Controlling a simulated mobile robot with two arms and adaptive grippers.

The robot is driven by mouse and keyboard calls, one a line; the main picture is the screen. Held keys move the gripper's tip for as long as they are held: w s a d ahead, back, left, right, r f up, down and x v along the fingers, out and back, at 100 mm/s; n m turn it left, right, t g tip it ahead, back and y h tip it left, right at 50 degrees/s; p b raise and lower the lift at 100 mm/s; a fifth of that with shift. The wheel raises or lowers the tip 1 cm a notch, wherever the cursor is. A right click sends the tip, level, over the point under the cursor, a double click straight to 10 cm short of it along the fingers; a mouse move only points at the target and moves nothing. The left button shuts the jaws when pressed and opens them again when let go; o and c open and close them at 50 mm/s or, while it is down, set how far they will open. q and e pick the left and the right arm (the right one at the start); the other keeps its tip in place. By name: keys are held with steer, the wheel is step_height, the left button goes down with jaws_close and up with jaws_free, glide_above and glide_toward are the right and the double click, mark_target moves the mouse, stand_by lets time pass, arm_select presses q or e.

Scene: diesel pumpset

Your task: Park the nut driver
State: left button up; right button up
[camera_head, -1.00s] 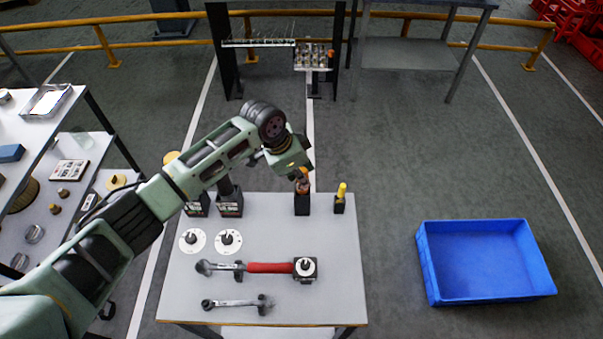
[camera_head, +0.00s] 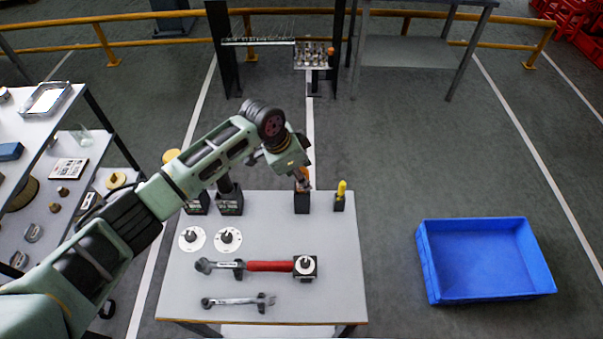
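My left gripper (camera_head: 304,182) is at the back of the white worktable, directly over a black block holder (camera_head: 302,203). An orange-brown handle (camera_head: 300,172), possibly the nut driver's, shows in part beside the fingers. The gripper and wrist hide the rest of it. I cannot tell whether the fingers are closed on it or how deep the tool sits in the holder. A yellow-handled tool (camera_head: 341,189) stands upright in a smaller black holder to the right. My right gripper is not in view.
The worktable (camera_head: 336,240) also bears a red-handled torque wrench (camera_head: 270,266), a grey wrench (camera_head: 238,301), two white discs and black holders (camera_head: 229,205) behind my arm. A blue bin (camera_head: 485,262) stands on the floor at right. A shelf with parts stands at left.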

arm_select(q)
steer(key=v, duration=1.1)
steer(key=shift+r, duration=0.35)
steer(key=shift+s, duration=0.1)
